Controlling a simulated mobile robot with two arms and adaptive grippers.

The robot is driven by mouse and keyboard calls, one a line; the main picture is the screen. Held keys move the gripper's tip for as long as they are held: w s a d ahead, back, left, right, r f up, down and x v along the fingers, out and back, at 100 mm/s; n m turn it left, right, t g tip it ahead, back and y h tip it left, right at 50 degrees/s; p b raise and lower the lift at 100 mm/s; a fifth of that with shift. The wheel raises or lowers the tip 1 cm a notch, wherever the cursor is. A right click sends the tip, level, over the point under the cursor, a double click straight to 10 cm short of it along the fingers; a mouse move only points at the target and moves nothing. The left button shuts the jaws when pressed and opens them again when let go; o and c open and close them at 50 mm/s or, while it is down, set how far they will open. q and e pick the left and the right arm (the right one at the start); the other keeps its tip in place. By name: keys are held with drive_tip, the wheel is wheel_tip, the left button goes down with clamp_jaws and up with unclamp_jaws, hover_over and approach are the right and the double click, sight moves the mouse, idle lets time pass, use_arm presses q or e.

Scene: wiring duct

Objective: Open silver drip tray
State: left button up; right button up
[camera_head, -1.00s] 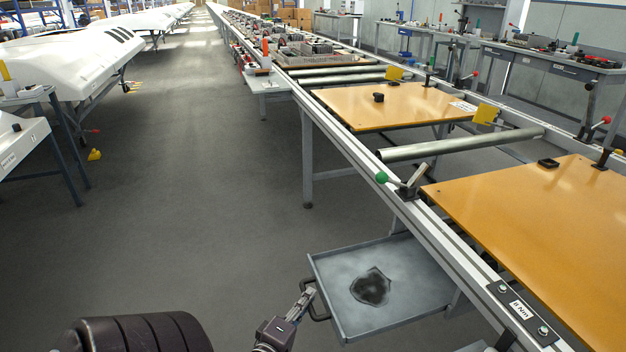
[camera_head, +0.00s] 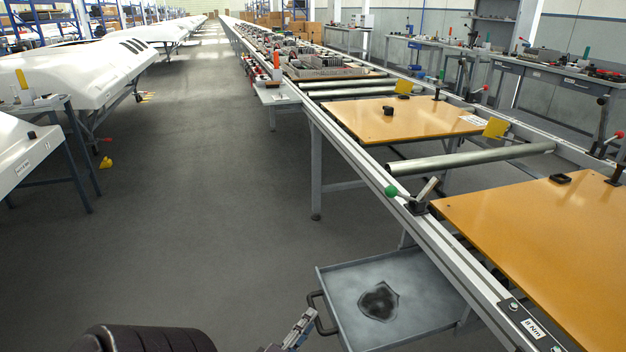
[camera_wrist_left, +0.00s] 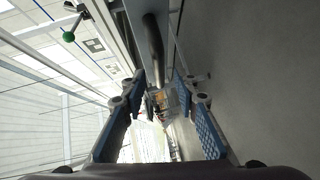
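The silver drip tray (camera_head: 415,284) is pulled out from under the long work rail, with a dark stain (camera_head: 379,301) on its floor. Its dark curved handle (camera_head: 321,314) is on the near left side. My left gripper (camera_head: 305,324) is close beside this handle at the bottom of the head view. In the left wrist view, the two blue-padded fingers of the left gripper (camera_wrist_left: 158,78) are apart, and the dark handle bar (camera_wrist_left: 153,45) shows ahead, between the fingertips. I cannot tell whether they touch it. My right gripper is in neither view.
The work rail (camera_head: 440,243) carries orange boards (camera_head: 545,235), metal rollers (camera_head: 470,159) and a green-knobbed lever (camera_head: 391,191). White panels (camera_head: 80,65) stand on the left.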

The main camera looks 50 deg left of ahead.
use_arm(q)
drive_tip(key=v, duration=0.8)
drive_tip(key=shift+w, duration=0.1)
